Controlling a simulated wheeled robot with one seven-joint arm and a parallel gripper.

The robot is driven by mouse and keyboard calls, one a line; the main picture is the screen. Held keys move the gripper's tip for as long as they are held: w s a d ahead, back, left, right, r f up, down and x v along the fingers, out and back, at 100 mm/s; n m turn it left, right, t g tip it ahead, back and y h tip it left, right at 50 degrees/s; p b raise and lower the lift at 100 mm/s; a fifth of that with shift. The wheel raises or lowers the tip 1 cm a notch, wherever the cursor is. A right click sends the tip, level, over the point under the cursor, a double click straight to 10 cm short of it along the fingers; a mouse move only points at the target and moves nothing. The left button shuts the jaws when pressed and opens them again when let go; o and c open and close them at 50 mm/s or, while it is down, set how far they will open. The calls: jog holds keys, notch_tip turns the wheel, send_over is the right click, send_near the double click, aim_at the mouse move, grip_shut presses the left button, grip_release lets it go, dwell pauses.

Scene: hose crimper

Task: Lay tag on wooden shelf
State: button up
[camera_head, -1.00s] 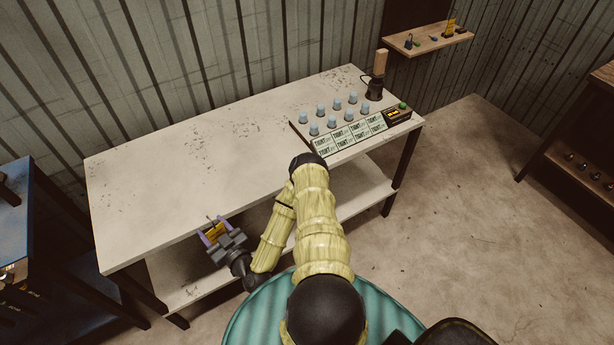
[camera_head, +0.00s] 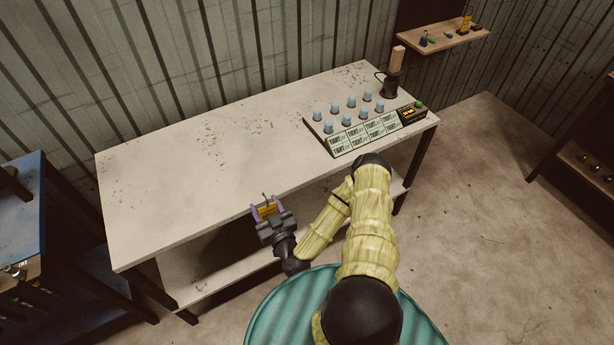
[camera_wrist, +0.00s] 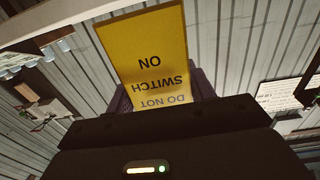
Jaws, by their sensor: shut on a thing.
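My gripper (camera_head: 267,212) is shut on a yellow tag (camera_wrist: 148,50). In the wrist view the tag carries the words "DO NOT SWITCH ON", upside down, and stands out from between the fingers. In the head view the tag (camera_head: 267,210) is small between the purple fingers, near the front edge of the pale workbench. The wooden shelf (camera_head: 452,37) is on the far wall at the top right, well away from my gripper. Several small things and a yellow item (camera_head: 466,23) sit on it.
The workbench (camera_head: 200,160) is mostly bare. A panel (camera_head: 366,138) with several pale blue knobs and a dark holder with a wooden handle (camera_head: 397,60) stand at its right end. A blue unit (camera_head: 50,215) is at left; dark shelving (camera_head: 580,160) is at right. Open floor (camera_head: 480,200) lies between.

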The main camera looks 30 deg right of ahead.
jog(key=shift+w+d, duration=0.25)
jog(key=shift+w, duration=0.05)
jog(key=w+d+r+b, duration=0.4)
jog(key=w+d+b, duration=0.1)
jog(key=d, duration=0.3)
jog(key=w+d+r+b, duration=0.5)
jog(key=w+d, duration=0.2)
jog(key=d, duration=0.2)
jog(key=shift+y, duration=0.3)
jog(key=shift+d, duration=0.1)
jog(key=shift+f+p, duration=0.3)
jog(key=shift+f, duration=2.55)
jog(key=shift+f, duration=2.1)
